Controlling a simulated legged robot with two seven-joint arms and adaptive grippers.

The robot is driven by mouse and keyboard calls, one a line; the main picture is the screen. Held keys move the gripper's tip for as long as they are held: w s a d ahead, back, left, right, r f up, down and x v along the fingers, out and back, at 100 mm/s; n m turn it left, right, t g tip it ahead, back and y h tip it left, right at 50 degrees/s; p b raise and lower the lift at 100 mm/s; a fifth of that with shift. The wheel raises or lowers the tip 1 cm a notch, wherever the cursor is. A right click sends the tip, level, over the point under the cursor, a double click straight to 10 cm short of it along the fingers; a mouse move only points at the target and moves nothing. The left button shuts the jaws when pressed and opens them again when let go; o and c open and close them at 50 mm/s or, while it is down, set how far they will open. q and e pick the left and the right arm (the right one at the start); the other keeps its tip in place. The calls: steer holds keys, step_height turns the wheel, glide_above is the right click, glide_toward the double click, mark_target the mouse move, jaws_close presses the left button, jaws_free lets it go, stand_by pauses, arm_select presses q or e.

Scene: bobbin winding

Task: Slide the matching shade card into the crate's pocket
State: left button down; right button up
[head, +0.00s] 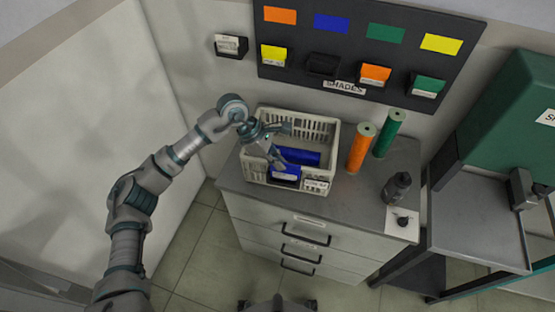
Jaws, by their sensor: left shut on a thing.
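The crate (257,169) is a pale slatted box on the grey cabinet top. A blue bobbin (306,157) lies inside it. A blue shade card (287,171) with a white lower part is at the crate's front wall, left of a white label (316,184). My left gripper (279,163) reaches over the crate's left side and is shut on the blue card's top edge. The gripper partly hides the card and bobbin. I cannot tell how deep the card sits in the pocket. My right gripper is out of view.
The shade board (290,50) on the wall has card holders below its colour swatches; the dark holder (322,65) under blue looks empty. Orange (360,148) and green (388,134) bobbins stand right of the crate. A dark bottle (397,187) is near the cabinet's right edge.

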arm_select(q)
steer(key=shift+a+f+b, duration=0.15)
steer(key=shift+f+b, duration=0.45)
steer(key=shift+f, duration=0.35)
steer(key=shift+f, duration=0.1)
steer(key=shift+a+f+b, duration=0.1)
steer(key=shift+f+b, duration=0.15)
steer(key=shift+b, duration=0.25)
steer(key=c, duration=1.2)
jaws_free()
steer(key=shift+c, duration=0.2)
steer(key=shift+r, duration=0.1)
steer(key=v, duration=1.1)
steer(key=shift+a+r, duration=0.25)
steer(key=shift+a, duration=0.05)
